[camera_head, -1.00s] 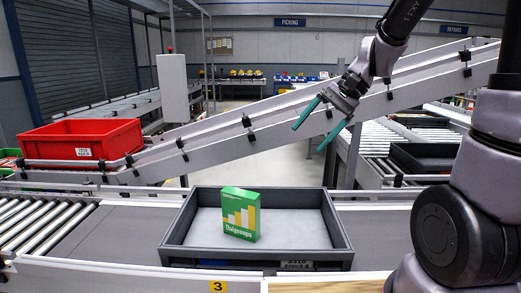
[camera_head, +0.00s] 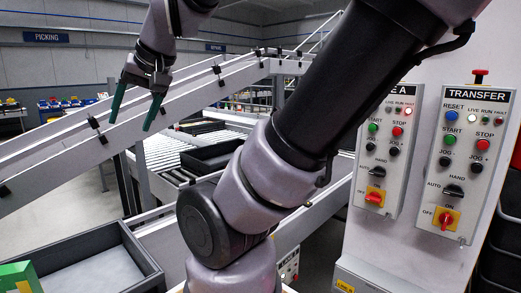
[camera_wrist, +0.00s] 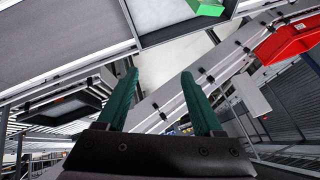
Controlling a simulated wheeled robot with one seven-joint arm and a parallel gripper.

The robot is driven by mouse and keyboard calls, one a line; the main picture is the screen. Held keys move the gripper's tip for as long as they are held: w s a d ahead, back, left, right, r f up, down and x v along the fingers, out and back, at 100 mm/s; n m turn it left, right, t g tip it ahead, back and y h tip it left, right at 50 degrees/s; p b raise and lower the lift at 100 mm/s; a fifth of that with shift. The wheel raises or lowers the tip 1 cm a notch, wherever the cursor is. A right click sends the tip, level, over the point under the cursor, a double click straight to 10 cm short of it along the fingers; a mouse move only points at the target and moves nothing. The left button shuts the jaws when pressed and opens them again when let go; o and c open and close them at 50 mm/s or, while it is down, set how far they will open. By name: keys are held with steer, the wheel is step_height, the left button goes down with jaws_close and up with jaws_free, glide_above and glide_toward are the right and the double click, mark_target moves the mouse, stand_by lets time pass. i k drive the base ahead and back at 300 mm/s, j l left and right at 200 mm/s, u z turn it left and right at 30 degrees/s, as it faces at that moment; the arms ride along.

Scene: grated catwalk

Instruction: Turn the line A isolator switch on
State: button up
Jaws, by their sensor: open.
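The line A panel (camera_head: 388,150) is a grey control box at right in the head view, its label partly hidden behind my arm so only "E A" reads. Its isolator switch (camera_head: 375,197) is a red knob on a yellow plate at the bottom, beside the word OFF. The knob's exact angle is too small to tell. My gripper (camera_head: 135,118) is open and empty, far to the left of the panel, over the conveyor area. Its two green fingers also show apart in the wrist view (camera_wrist: 159,76), where no panel is seen.
A similar TRANSFER panel (camera_head: 465,165) with its own red isolator stands just right of line A's. A dark tray (camera_head: 128,240) with a green box (camera_head: 20,277) is at lower left. Sloping conveyor rails (camera_head: 75,130) run behind my gripper. A red crate (camera_wrist: 290,40) shows in the wrist view.

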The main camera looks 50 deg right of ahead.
mark_target(374, 197)
steer(key=z, duration=0.85)
steer(key=l+z, duration=0.1)
steer(key=z, duration=1.6)
steer(key=i+l, duration=0.05)
